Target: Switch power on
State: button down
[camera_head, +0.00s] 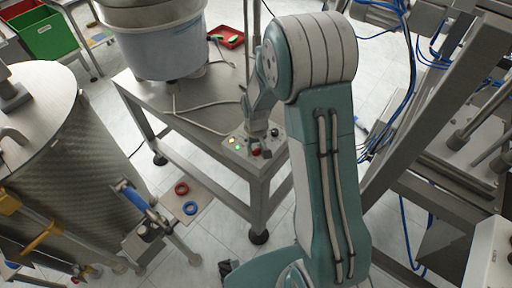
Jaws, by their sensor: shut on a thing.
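A small control panel (240,142) sits on the near corner of the metal table. It carries a lit yellow lamp (232,140), a lit green lamp (238,149), a red button (255,152) and dark knobs, one at the right edge (275,132). My gripper (257,138) reaches down onto the panel from above, among these controls. It is shut on a control there. My fingers hide most of what they hold, so I cannot tell which way that control is turned.
A large feeder bowl (155,45) stands on the metal table (150,95), with a grey cable lying beside it. A perforated drum (75,150) stands at left. Metal framework with blue hoses (400,140) is close at right. Red (182,188) and blue (190,208) rings lie below.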

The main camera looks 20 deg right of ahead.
aim_at(255, 149)
dwell(0.3)
jog(key=shift+c, duration=1.6)
grip_release()
notch_tip(255, 149, up, 12)
jog(key=shift+a, duration=0.1)
